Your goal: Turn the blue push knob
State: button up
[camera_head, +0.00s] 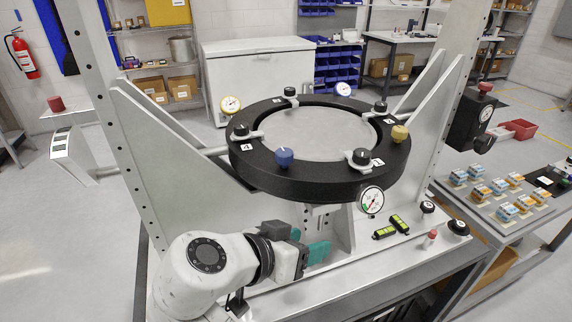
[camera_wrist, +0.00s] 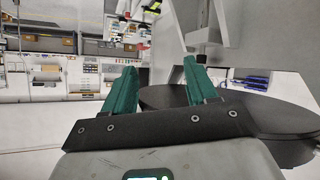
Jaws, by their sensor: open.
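The blue push knob (camera_head: 284,157) sits on the near side of the black mirror ring (camera_head: 262,179), at its front left. My gripper (camera_head: 311,243) is below the ring in the head view, down and slightly right of the blue knob and apart from it. Its teal fingers are spread with nothing between them. The wrist view shows both fingers of my gripper (camera_wrist: 160,68) open and empty. A dark round surface (camera_wrist: 270,118) fills the right of that view; the blue knob does not show there.
A yellow knob (camera_head: 400,133), black clamp knobs (camera_head: 361,156) and dial gauges (camera_head: 371,200) surround the ring. Grey uprights (camera_head: 155,140) flank it. Green-yellow levels (camera_head: 384,232) and a small red-topped piece (camera_head: 431,237) stand on the base plate right of my gripper. The space directly before the ring is open.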

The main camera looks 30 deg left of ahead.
aim_at(278, 155)
jog(key=s+a+r+m+t, duration=0.1)
jog(key=s+a+r+t, duration=0.15)
jog(key=a+r, duration=0.3)
jog(key=s+a+r+m+t, duration=0.1)
jog(key=a+r+t, duration=0.35)
jog(key=r, duration=0.25)
jog(key=shift+g+h, duration=0.4)
jog(key=x, duration=0.9)
jog(key=shift+w+d+r, duration=0.1)
jog(key=shift+r, duration=0.1)
jog(key=shift+w+d+f, duration=0.15)
jog(key=shift+w, duration=0.45)
jog(key=c, duration=0.9)
